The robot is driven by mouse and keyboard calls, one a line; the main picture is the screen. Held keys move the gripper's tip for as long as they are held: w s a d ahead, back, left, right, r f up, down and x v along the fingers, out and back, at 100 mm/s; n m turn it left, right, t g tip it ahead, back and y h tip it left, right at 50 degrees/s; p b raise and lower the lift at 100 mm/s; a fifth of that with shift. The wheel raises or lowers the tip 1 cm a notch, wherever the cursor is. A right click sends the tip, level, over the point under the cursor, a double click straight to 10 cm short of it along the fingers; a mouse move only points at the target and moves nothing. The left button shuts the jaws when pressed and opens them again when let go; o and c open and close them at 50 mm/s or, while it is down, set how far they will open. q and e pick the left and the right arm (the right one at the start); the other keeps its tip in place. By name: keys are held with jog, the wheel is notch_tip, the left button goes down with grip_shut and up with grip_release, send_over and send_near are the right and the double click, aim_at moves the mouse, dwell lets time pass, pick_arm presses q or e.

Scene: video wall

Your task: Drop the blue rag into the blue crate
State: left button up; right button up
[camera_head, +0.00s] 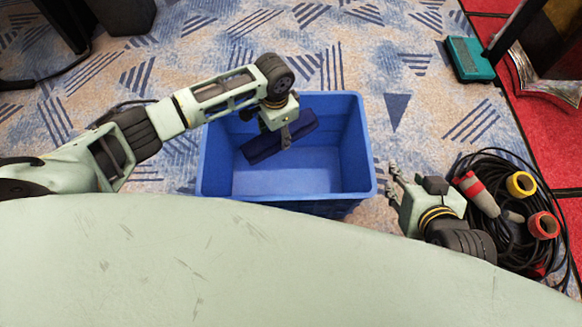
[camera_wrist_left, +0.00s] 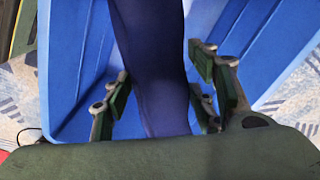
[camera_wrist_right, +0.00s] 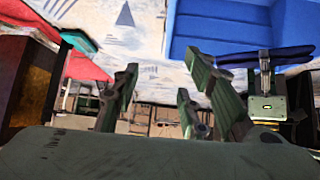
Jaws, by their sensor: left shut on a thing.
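The blue rag (camera_head: 262,146) is a dark blue folded strip, held over the open blue crate (camera_head: 216,165) on the carpet. My left gripper (camera_head: 286,140) is above the crate opening and shut on the rag. In the left wrist view the rag (camera_wrist_left: 155,70) runs between the fingers, with the crate wall (camera_wrist_left: 75,60) behind it. My right gripper (camera_head: 393,178) is to the right of the crate, apart from it. In the right wrist view its fingers (camera_wrist_right: 160,95) stand apart with nothing between them; the rag (camera_wrist_right: 270,56) and crate (camera_wrist_right: 215,28) also show there.
A coil of black cable (camera_head: 505,160) with red and yellow connectors lies right of my right gripper. A teal box (camera_head: 469,59) lies at the upper right beside red carpet. A dark object stands at the upper left. Patterned carpet behind the crate is clear.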

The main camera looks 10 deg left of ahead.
pick_arm(q)
jog(key=shift+f+b, duration=0.65)
jog(key=shift+b, duration=0.05)
jog(key=shift+f+b, duration=0.45)
jog(key=shift+b, duration=0.2)
pick_arm(e)
jog(key=w+a+r+t+y, duration=0.25)
jog(key=w+r+t, duration=0.45)
jog(key=r, duration=0.4)
pick_arm(q)
jog(key=shift+f+b, duration=0.5)
jog(key=shift+b, duration=0.15)
jog(key=shift+f+b, duration=0.5)
jog(key=shift+b, duration=0.2)
pick_arm(e)
jog(key=s+a+r+t+y, duration=0.1)
jog(key=r+t, duration=0.3)
jog(key=r, duration=0.3)
jog(key=s+r+t+y, duration=0.1)
jog(key=s+r+t, duration=0.1)
jog(key=r+t, duration=0.2)
notch_tip(320, 180, up, 4)
jog(key=shift+s+a+f+n+t, duration=0.2)
jog(key=shift+s+a+n+t, duration=0.1)
jog(key=shift+a, duration=0.1)
jog(key=shift+y, duration=0.25)
pick_arm(q)
jog(key=o, duration=1.3)
